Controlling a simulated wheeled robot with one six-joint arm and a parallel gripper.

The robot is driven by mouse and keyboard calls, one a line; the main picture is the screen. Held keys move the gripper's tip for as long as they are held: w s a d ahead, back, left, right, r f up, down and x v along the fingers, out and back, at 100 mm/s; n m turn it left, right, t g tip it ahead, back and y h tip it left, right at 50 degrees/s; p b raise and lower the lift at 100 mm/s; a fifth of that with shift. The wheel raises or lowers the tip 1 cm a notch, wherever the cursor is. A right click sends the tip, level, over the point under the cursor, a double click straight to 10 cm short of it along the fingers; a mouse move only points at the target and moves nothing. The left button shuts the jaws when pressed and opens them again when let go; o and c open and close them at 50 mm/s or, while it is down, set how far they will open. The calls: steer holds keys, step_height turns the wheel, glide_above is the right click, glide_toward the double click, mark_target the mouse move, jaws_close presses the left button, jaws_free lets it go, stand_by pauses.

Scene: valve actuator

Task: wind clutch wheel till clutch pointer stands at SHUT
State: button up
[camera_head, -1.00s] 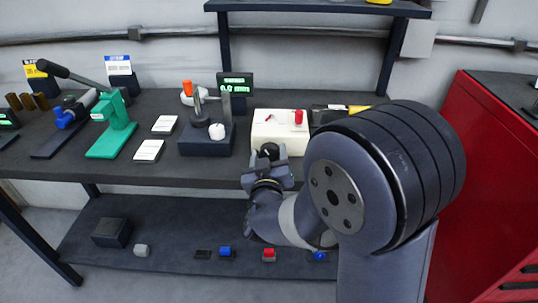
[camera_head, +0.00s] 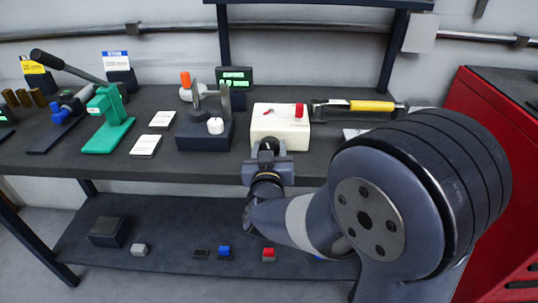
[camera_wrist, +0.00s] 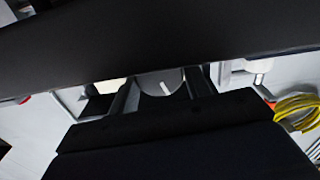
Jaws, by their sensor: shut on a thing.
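A cream box (camera_head: 280,134) stands near the bench's front edge in the head view. It has a small red mark (camera_head: 268,111) and a red knob (camera_head: 299,111) on top. The mark may be the clutch pointer; no SHUT lettering is readable. A dark round wheel (camera_head: 269,146) with a pale line is at the box's front, partly hidden by my gripper (camera_head: 268,158). In the wrist view, the wheel (camera_wrist: 160,84) shows as a grey disc with a white line between my fingers. My gripper is shut on it.
A yellow-handled tool (camera_head: 370,106) lies right of the box. A dark block with a white knob (camera_head: 215,126) and a green press (camera_head: 108,125) stand to the left. A red cabinet (camera_head: 480,150) is at the right. White cards lie on the bench.

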steer(key=shift+f+m+b, duration=0.1)
steer(key=shift+m+b, duration=1.2)
steer(key=shift+m, duration=0.3)
steer(key=o, duration=1)
steer(key=s+p, duration=0.1)
steer(key=s, duration=0.9)
steer(key=shift+s+a, duration=0.1)
steer(key=shift+s, duration=0.3)
steer(key=shift+w, duration=0.1)
